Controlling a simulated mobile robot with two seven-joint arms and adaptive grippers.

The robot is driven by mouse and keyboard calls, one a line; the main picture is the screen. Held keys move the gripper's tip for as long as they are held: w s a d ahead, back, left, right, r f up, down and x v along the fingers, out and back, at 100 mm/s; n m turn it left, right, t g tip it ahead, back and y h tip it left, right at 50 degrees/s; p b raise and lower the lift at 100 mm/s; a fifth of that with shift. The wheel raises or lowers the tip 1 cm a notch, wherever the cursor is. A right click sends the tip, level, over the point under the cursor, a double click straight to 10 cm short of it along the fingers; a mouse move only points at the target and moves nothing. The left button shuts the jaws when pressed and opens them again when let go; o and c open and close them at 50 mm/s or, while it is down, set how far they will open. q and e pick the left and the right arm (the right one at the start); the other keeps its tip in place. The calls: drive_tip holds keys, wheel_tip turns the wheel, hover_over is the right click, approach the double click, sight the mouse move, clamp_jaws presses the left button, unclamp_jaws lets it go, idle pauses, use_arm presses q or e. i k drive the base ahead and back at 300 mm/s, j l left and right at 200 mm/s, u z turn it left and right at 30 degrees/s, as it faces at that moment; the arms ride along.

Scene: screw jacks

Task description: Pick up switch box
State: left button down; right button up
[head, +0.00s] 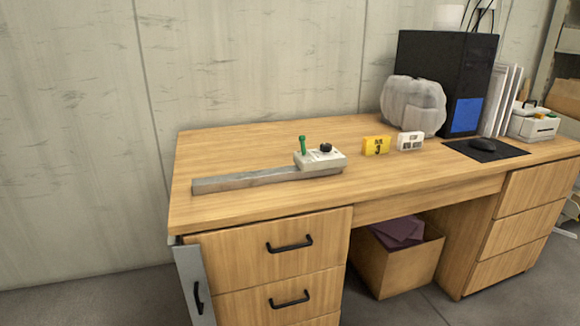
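The switch box (320,160) is a small pale grey box on the wooden desk (240,145), left of the desk's middle. A green lever stands up at its left side and a black knob sits on its top. A long flat grey metal bar (240,181) lies along the desk, its right end reaching the front of the box. Whether the bar is joined to the box I cannot tell. Neither of my grippers shows in the head view.
A yellow block marked 3 (376,145) and a white block (410,141) stand right of the box. A lumpy grey object (413,106), a black computer tower (440,75) and a mouse (482,144) are farther right. The desktop behind and left is clear.

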sight(314, 164)
drive_tip(key=i+z, duration=0.15)
drive_tip(key=z, duration=0.25)
drive_tip(key=i+j+z, duration=0.1)
drive_tip(key=z, duration=0.25)
drive_tip(key=i+j+z, duration=0.15)
drive_tip(key=z, duration=0.25)
drive_tip(key=j+z, duration=0.2)
drive_tip(key=z, duration=0.15)
drive_tip(key=i+j, duration=0.05)
